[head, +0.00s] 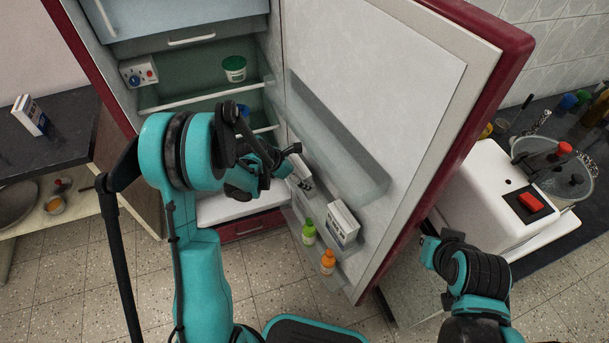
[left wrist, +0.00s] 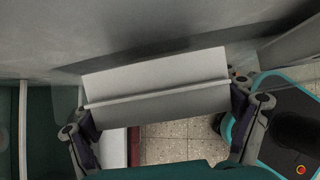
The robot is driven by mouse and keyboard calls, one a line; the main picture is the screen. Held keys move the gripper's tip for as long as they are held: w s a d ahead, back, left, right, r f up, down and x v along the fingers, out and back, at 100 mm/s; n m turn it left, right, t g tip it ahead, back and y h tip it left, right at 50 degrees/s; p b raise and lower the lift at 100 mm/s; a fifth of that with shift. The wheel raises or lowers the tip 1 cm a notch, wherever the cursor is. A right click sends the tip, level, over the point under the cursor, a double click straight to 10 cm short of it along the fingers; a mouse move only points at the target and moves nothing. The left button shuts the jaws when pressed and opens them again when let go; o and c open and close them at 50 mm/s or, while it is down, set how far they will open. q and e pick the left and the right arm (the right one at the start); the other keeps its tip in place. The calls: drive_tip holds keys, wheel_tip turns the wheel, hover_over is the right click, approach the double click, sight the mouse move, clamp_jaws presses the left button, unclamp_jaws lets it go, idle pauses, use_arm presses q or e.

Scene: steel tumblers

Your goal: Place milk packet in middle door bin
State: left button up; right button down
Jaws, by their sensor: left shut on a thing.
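My left gripper (head: 297,170) is shut on a white milk packet (head: 302,177), beside the inner face of the open fridge door (head: 385,75). In the left wrist view, the packet (left wrist: 158,85) lies across the picture between the two fingers, its ridged top edge showing. A long translucent door bin (head: 340,150) is above and right of the packet in the head view. A lower door bin (head: 348,268) holds other items. The gripper partly hides the packet and the door behind it. My right gripper (head: 431,249) is low at the right; its fingers are unclear.
A green tub (head: 234,68) stands on a fridge shelf. Another carton (head: 30,115) is on the left counter. A white appliance (head: 495,195) stands right of the door.

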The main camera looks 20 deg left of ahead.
use_arm(q)
drive_tip(key=shift+w+d+r+g+y+b, duration=0.3)
drive_tip(key=shift+w+d+g+y+b, duration=0.15)
drive_tip(key=shift+d+g+y, duration=0.4)
drive_tip(key=shift+a+f, duration=0.35)
drive_tip(key=shift+f+b, duration=0.15)
drive_tip(key=shift+b, duration=0.25)
drive_tip(key=o, duration=1.6)
